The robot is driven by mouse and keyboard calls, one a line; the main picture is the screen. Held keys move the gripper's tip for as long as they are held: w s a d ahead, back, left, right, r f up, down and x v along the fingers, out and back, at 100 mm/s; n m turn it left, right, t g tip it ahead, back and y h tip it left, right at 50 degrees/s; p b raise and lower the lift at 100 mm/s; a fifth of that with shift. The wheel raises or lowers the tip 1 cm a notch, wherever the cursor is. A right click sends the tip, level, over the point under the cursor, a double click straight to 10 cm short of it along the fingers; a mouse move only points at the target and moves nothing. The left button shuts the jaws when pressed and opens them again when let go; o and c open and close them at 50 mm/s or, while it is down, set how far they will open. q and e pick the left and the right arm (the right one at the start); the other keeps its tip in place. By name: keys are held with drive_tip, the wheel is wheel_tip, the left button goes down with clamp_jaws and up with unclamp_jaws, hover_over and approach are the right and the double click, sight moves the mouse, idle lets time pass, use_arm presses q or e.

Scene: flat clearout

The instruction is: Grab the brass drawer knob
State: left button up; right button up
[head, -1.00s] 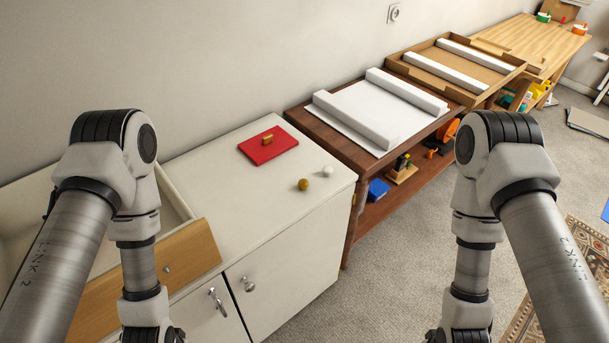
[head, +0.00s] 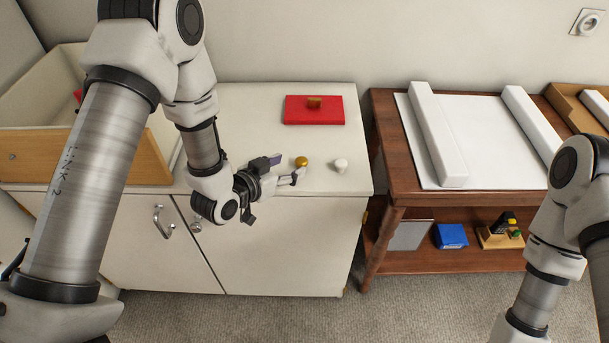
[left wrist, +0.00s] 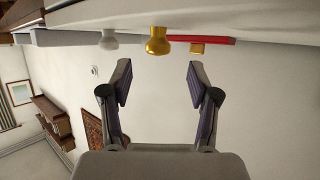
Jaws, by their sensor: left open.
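The brass drawer knob (head: 302,162) stands loose on the white cabinet top near its front edge. My left gripper (head: 287,168) is open and empty, close to the left of the knob. In the left wrist view, the brass knob (left wrist: 158,42) shows upside down, centred just beyond the gap between the open fingers (left wrist: 159,72). The fingers look apart from it. A white knob (head: 341,165) stands a little to the right of the brass one. My right gripper is out of view; only part of that arm shows.
A red board (head: 314,118) with a small brass-coloured block lies behind the knobs. An open drawer with a wooden front (head: 80,158) juts out at the left. A brown table (head: 385,135) with white padding stands right of the cabinet. The cabinet top around the knobs is mostly clear.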

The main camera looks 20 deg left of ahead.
sight(299, 161)
use_arm(q)
drive_tip(key=shift+w+d, duration=0.1)
drive_tip(key=shift+w, duration=0.35)
drive_tip(key=shift+w+d+f+p, duration=0.15)
drive_tip(key=shift+w+p, duration=0.1)
drive_tip(key=shift+p, duration=0.15)
drive_tip(key=p+x, duration=0.1)
drive_tip(key=x, duration=0.4)
drive_tip(key=shift+d+f, duration=0.1)
drive_tip(key=shift+d, duration=0.05)
drive_tip(key=shift+s, duration=0.1)
drive_tip(key=c, duration=1.1)
